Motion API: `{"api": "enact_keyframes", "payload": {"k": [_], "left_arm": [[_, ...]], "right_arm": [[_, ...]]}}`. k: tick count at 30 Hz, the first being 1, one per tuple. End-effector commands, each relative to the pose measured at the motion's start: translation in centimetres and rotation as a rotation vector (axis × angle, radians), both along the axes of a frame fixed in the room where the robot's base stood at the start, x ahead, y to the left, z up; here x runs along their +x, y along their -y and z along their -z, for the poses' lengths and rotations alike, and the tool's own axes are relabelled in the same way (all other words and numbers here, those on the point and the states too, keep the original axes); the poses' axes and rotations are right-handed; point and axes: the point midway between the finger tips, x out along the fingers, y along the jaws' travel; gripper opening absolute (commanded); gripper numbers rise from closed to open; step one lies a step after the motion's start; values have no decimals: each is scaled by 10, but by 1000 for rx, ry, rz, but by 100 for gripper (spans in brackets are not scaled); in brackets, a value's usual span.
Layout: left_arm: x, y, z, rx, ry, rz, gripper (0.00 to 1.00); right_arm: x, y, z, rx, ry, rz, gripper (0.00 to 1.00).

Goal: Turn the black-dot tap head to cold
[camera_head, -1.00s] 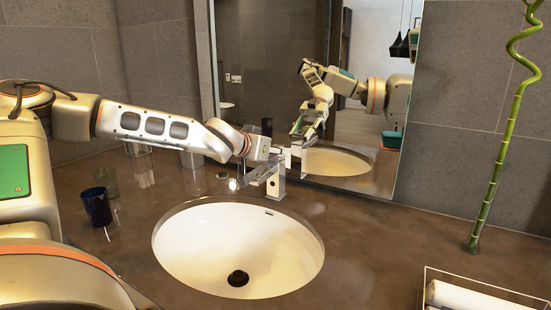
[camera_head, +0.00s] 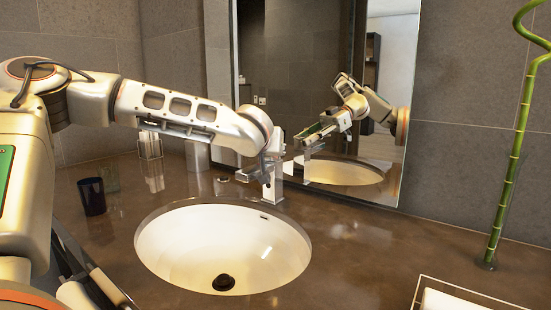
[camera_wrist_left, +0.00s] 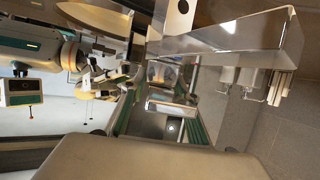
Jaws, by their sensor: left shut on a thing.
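The chrome tap (camera_head: 273,182) stands at the back rim of the white basin (camera_head: 150,248). In the left wrist view its polished body (camera_wrist_left: 235,40) crosses the top, and a pale face with a black dot (camera_wrist_left: 183,6) shows at the top edge. The exact turn of the head cannot be told. My right gripper is not in view.
A mirror (camera_head: 300,60) stands close behind the tap and reflects my arm. A dark blue cup (camera_head: 92,196) and a glass holder (camera_head: 150,160) stand on the left. A bamboo stalk (camera_head: 510,170) rises on the right, with a wire tray (camera_head: 470,292) in front.

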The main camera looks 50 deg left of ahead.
Motion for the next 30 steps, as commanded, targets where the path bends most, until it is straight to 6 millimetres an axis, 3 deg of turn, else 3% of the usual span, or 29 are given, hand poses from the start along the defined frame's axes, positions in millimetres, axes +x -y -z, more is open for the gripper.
{"api": "enact_keyframes", "payload": {"k": [1, 12, 30], "left_arm": [[4, 2, 13, 3, -17, -31, 0], [2, 1, 7, 0, -8, -224, 0], [0, 0, 3, -6, -3, -271, 0]], "right_arm": [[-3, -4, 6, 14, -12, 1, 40], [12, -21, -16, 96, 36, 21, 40], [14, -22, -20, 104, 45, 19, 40]]}}
